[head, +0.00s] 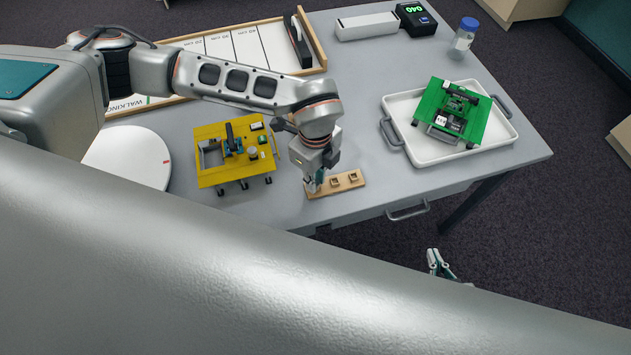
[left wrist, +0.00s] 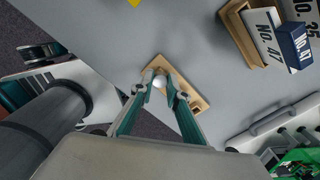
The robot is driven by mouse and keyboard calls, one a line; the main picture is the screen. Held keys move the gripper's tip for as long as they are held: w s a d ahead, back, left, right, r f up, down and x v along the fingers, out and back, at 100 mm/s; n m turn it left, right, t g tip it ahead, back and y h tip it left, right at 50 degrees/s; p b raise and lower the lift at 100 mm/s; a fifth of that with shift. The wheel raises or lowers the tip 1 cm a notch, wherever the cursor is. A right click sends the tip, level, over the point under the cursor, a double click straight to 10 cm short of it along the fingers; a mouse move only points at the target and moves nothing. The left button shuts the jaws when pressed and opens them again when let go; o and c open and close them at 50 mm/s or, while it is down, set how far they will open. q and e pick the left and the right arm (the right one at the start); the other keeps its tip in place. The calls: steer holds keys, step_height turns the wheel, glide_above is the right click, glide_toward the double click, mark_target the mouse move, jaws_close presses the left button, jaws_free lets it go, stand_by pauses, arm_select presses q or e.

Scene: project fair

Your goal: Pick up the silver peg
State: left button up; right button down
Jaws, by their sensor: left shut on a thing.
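A wooden block (head: 350,180) with square sockets lies near the front edge of the table; it also shows in the left wrist view (left wrist: 199,104). My left gripper (head: 314,186) points down at the left end of this block. In the left wrist view its fingers (left wrist: 160,88) are shut on the silver peg (left wrist: 159,81), whose round pale top shows between the fingertips over the block. I cannot tell whether the peg is still seated in its socket. The head view hides the peg behind the gripper. My right gripper (head: 438,265) is beyond the table's front edge, away from the block.
A yellow wheeled cart (head: 212,175) stands just left of the block. A white tray (head: 400,108) with a green cart (head: 475,117) is at the right. A ramp board, a jar (head: 463,40) and a display (head: 416,17) are farther back. Table between block and tray is clear.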

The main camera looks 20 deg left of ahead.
arm_select(q)
step_height(320, 180, up, 20)
steer(key=b, duration=0.1)
steer(key=shift+b, duration=0.4)
stand_by(0.6)
